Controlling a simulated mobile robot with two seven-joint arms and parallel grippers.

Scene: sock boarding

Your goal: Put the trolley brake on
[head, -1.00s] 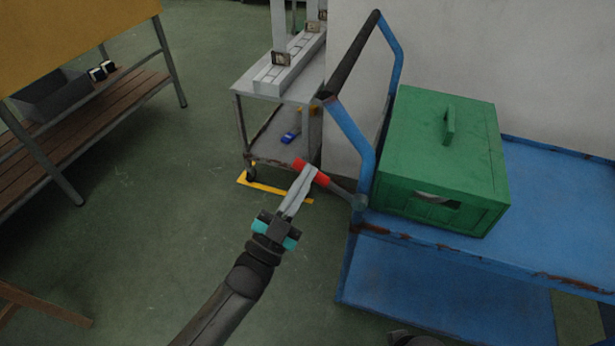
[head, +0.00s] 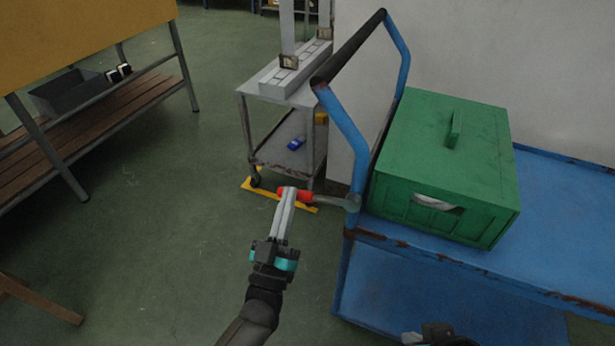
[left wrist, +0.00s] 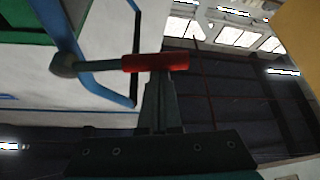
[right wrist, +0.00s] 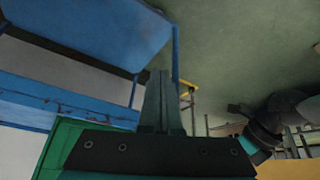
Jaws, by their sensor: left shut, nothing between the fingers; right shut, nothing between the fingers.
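The blue trolley (head: 350,145) stands at right with a push handle. Its brake lever (head: 328,199) has a red grip (head: 296,195) and sticks out leftward from a pivot (head: 352,203) on the handle post, close to level. My left gripper (head: 286,192) is shut and empty, its fingertips at the red grip's outer part. In the left wrist view the red grip (left wrist: 155,62) crosses in front of the fingertips; contact is likely but not certain. My right gripper (right wrist: 160,85) is shut and empty, low beside the trolley; only part of it shows at the head view's bottom edge.
A green box (head: 450,165) sits on the trolley deck. A grey cart (head: 262,105) with a blue item (head: 296,144) on its shelf stands behind, by a yellow floor marking (head: 262,190). A bench (head: 100,110) is at left. Floor between is clear.

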